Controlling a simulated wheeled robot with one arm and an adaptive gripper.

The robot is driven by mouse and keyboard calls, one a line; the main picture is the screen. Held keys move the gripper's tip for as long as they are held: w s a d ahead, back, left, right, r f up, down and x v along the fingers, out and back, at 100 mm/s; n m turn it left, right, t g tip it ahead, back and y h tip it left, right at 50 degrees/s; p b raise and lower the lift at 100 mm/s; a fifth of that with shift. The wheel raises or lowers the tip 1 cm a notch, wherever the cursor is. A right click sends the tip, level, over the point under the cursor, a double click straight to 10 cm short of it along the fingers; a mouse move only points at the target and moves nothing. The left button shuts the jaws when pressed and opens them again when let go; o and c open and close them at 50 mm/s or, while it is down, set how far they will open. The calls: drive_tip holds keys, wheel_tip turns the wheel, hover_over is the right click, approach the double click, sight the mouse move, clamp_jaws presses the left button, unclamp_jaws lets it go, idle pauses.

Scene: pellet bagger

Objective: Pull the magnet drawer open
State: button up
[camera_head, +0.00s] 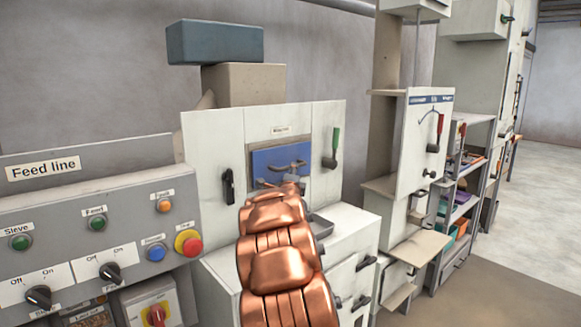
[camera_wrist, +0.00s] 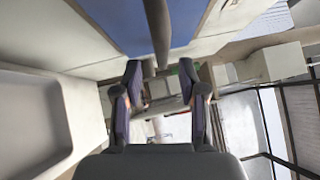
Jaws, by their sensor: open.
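The magnet drawer has a blue front (camera_head: 265,158) set in the pale cabinet under a small label that I cannot read clearly. It looks closed. In the wrist view the blue front (camera_wrist: 112,22) fills the top. A grey bar handle (camera_wrist: 157,30) runs down from the top edge towards my gripper (camera_wrist: 161,72). My two fingers are apart, and the bar's lower end lies in line with the gap between them. I cannot tell if they touch it. In the head view my copper arm hides much of the gripper and the drawer's lower part.
A black handle (camera_head: 228,187) is left of the drawer, and a green-handled lever (camera_head: 336,146) is right of it. A Feed line control panel (camera_head: 95,225) stands at the left. Open floor (camera_head: 520,215) shows at the right.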

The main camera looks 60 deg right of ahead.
drive_tip(key=shift+p+x, duration=0.8)
drive_tip(key=shift+x, duration=1.7)
drive_tip(key=shift+c, duration=0.3)
clamp_jaws()
